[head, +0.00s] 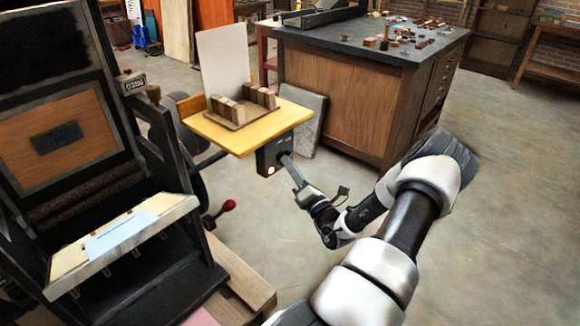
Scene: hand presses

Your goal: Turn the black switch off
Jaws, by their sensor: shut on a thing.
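The black switch (266,160) is a dark box fixed under the front right corner of a yellow wooden board (235,145). A small pale spot with a reddish edge shows low on its face. My gripper (287,160) reaches up to the right side of this box from the lower right. Its fingers are long and narrow, and their tips touch the switch area and are shut on it. The exact grip and the position of the switch are too small to tell.
A large black press (110,150) with a sloping tray (120,240) fills the left. A red-knobbed handle (228,205) sticks out below the board. Wooden blocks (243,105) and a white sheet (224,60) are on the board. A dark-topped cabinet (350,100) stands behind. Floor at right is clear.

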